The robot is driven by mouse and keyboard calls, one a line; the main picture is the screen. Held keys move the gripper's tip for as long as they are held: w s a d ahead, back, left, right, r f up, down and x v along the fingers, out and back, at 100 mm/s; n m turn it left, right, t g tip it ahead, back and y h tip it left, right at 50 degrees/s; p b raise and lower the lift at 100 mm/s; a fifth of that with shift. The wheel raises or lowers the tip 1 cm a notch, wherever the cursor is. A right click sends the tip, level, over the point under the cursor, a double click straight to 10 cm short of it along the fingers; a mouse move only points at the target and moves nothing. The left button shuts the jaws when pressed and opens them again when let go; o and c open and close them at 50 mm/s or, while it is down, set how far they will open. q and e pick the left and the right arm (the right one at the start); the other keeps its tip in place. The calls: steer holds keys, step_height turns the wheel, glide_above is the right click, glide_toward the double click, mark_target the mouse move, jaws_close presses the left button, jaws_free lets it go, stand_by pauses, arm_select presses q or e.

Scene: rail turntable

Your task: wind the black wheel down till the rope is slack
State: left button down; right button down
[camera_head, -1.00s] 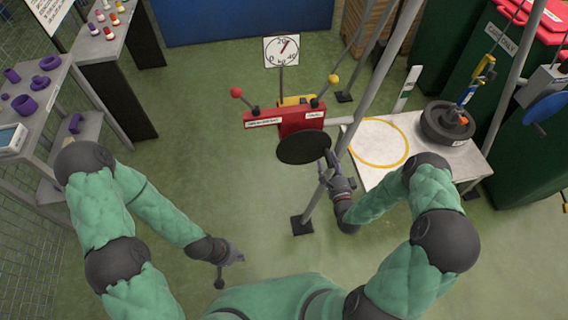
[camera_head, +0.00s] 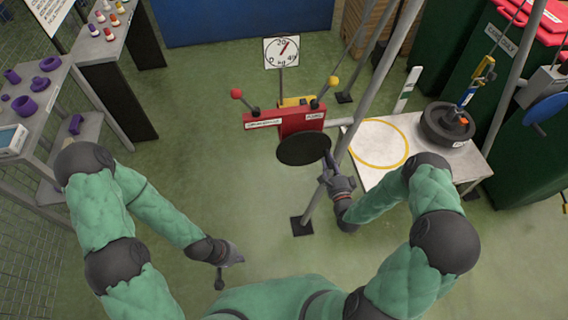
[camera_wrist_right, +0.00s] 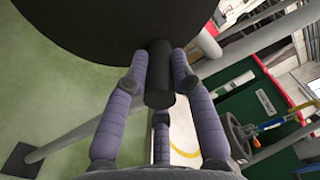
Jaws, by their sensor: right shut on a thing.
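The black wheel (camera_head: 303,149) is a flat dark disc on the front of a red winch box (camera_head: 301,121). In the right wrist view the wheel (camera_wrist_right: 90,30) fills the upper left, with its black handle (camera_wrist_right: 160,75) sticking out. My right gripper (camera_wrist_right: 158,85) is shut around this handle; in the head view the right gripper (camera_head: 330,165) is at the wheel's right edge. My left gripper (camera_head: 222,272) is low and away from the winch, empty, its finger state unclear. A yellow hook (camera_head: 485,68) hangs at the right on a line above a dark weight (camera_head: 447,124). I cannot tell how tight the rope is.
Red and yellow knobbed levers rise from the winch box. A grey post (camera_head: 350,130) stands close to my right gripper. A white table (camera_head: 365,170) with a yellow ring is on the right. Open floor lies left.

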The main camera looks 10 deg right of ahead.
steer(key=shift+w+d+r+n+p, duration=0.1)
steer(key=shift+r+n+p, duration=0.05)
steer(key=shift+r+n, duration=0.35)
steer(key=shift+d+r+n+p, duration=0.1)
steer(key=shift+r+n+p, duration=0.05)
steer(key=shift+r+n, duration=0.3)
steer(key=shift+r, duration=0.1)
steer(key=shift+r+n+p, duration=0.35)
steer(key=shift+r+n, duration=0.4)
steer(key=shift+n, duration=0.1)
steer(key=shift+r+n, duration=0.2)
steer(key=shift+n, duration=0.1)
steer(key=shift+a+r+n+p, duration=0.2)
steer(key=shift+r+n+p, duration=0.25)
steer(key=shift+r+n, duration=0.6)
steer(key=shift+f+n, duration=0.1)
steer(key=shift+n, duration=0.15)
